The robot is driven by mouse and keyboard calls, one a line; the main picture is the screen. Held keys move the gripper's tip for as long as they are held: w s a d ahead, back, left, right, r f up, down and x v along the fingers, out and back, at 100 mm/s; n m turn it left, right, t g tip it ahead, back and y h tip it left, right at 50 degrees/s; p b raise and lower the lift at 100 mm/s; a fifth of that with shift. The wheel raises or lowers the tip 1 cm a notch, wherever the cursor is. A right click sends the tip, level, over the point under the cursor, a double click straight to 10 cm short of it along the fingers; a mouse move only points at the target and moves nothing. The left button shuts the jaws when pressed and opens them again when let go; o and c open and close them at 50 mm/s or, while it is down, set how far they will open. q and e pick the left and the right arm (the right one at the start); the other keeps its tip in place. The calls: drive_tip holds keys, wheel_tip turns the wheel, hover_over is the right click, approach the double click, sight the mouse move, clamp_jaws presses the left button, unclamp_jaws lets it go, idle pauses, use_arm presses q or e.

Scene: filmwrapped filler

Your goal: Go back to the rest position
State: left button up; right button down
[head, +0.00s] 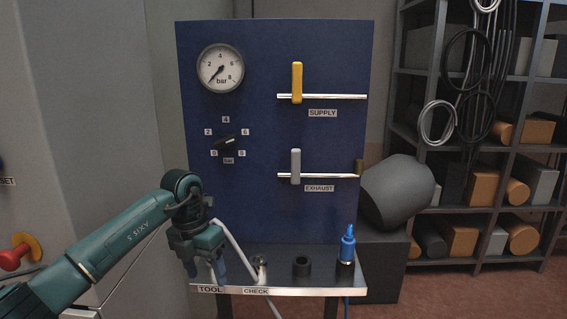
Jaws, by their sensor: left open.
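My left arm comes in from the left. Its gripper (205,273) is open and points down at the left end of the shelf (325,289), near the TOOL label. I see nothing held between the fingers. A pale hose or rod runs behind the gripper to a small metal fitting (260,268) on the shelf. A black ring-shaped holder (302,266) and a blue tool (347,243) upright in a black holder stand further right. My right gripper is not in view.
The blue panel (270,200) carries a gauge (220,67), a black knob (225,142), a yellow supply lever (297,82) and a grey exhaust lever (296,166). A dark tank (398,192) and loaded rack (475,215) stand right. A red button (12,258) is at far left.

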use_arm(q)
drive_tip(key=s+d+f+g+h, duration=0.1)
drive_tip(key=s+d+f+h, duration=0.15)
drive_tip(key=d, duration=0.35)
drive_tip(key=s+d+f+g+h, duration=0.1)
drive_tip(key=s+d+f+h, duration=0.1)
drive_tip(key=d+f+h, duration=0.3)
drive_tip(key=s+d+r+n+t+h, duration=0.4)
drive_tip(key=s+d+n+t+h, duration=0.2)
drive_tip(key=d+n+h, duration=0.3)
drive_tip(key=s+a+f+n+t+y, duration=0.2)
drive_tip(key=a+f+n+t+y, duration=0.85)
drive_tip(key=n, duration=0.95)
drive_tip(key=s+a+f+n+g+y, duration=0.2)
drive_tip(key=s+a+f+n, duration=0.2)
drive_tip(key=s+f, duration=0.2)
drive_tip(key=s+a+f+n+g+y, duration=0.2)
drive_tip(key=s+a+f+n, duration=0.2)
drive_tip(key=s+f, duration=0.2)
drive_tip(key=shift+s+a+f+n+g, duration=0.3)
drive_tip(key=shift+s+a+f+g, duration=0.1)
drive_tip(key=shift+s, duration=0.8)
drive_tip(key=shift+y, duration=0.3)
drive_tip(key=shift+c, duration=0.6)
